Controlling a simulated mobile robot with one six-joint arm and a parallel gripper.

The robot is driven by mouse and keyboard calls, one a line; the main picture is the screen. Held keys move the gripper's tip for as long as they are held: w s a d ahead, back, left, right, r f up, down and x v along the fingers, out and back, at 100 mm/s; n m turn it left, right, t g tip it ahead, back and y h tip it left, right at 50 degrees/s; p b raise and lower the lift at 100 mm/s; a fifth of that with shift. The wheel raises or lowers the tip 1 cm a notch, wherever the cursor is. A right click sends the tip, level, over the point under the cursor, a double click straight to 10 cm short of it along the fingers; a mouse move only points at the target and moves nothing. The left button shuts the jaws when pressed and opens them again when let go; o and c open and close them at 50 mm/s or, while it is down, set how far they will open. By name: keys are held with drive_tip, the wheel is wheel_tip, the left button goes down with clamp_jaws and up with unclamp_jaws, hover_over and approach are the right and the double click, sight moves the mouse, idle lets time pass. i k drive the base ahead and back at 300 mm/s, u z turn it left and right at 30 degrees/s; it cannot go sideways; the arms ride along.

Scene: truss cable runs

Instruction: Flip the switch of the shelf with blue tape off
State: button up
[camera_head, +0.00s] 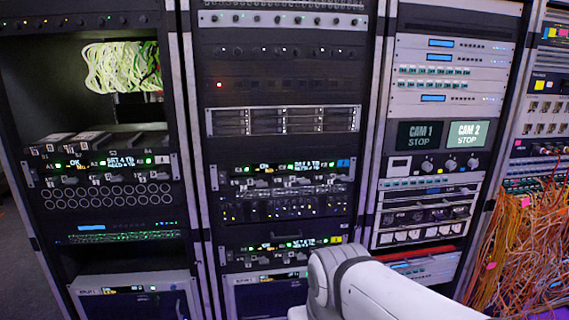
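The shelf with blue tape (285,170) is a dark unit in the middle rack, with silver ears, small lit displays and green lights. The blue tape (343,163) is a small patch at its right end. Small grey handles or levers run along its lower front; the switch and its position are too small to tell. My white arm rises from the bottom edge, below and right of this shelf and apart from it. My gripper is not in view.
A similar shelf (280,248) below has a yellow patch (338,239); my arm overlaps its right end. Another similar shelf (98,166) is in the left rack. Orange cables (520,240) hang at far right.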

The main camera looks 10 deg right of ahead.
sight(222, 180)
drive_tip(key=z, duration=0.05)
drive_tip(key=i, duration=1)
drive_tip(key=z, duration=0.1)
drive_tip(key=k, duration=0.6)
